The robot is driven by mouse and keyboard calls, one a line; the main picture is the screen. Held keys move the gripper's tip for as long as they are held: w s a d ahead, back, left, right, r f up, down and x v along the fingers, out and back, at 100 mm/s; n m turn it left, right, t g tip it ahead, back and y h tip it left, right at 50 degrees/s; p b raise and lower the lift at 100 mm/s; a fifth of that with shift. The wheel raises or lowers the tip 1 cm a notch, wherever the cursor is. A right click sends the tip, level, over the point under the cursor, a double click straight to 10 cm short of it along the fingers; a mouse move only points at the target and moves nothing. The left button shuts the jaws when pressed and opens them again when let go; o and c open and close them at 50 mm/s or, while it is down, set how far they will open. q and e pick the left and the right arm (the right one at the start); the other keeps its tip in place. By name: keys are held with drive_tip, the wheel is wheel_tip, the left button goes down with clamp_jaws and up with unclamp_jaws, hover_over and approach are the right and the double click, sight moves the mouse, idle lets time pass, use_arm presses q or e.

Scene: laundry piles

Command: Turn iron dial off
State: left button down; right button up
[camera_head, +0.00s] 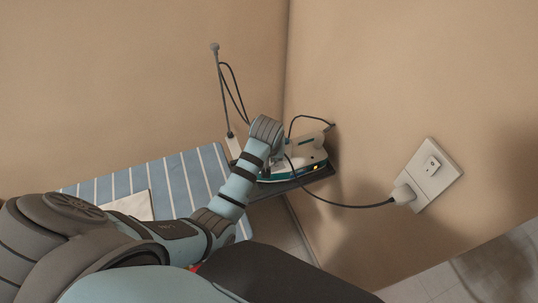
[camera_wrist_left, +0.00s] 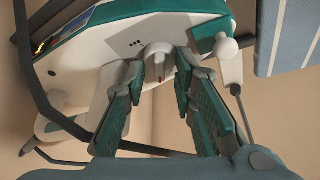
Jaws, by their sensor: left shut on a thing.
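The iron (camera_head: 308,160), white and teal, sits on the dark end of the striped ironing board. A small yellow-orange light shows on its side. In the wrist view the iron (camera_wrist_left: 105,50) fills the upper left. Its white dial (camera_wrist_left: 158,52) has a small red mark pointing down towards the camera. My left gripper (camera_wrist_left: 161,70) has its green-padded fingers on both sides of the dial, shut on it. In the head view my left wrist covers the fingers and the dial. My right gripper is not in view.
The ironing board (camera_head: 185,178) has blue and white stripes, with a pale folded cloth (camera_head: 131,206) on it. A black cord (camera_head: 340,205) runs from the iron to a plug (camera_head: 403,194) in the wall socket (camera_head: 430,172). A thin upright rod (camera_head: 221,90) stands behind. Walls are close behind and right.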

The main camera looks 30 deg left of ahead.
use_arm(q)
drive_tip(key=n+g+y, duration=0.1)
drive_tip(key=n, duration=0.4)
drive_tip(key=shift+d, duration=0.1)
drive_tip(key=shift+f+y, duration=0.1)
drive_tip(key=shift+y, duration=0.2)
drive_tip(key=c, duration=1.4)
unclamp_jaws()
drive_tip(key=shift+c, duration=0.2)
drive_tip(key=shift+r, duration=0.5)
drive_tip(key=v, duration=0.7)
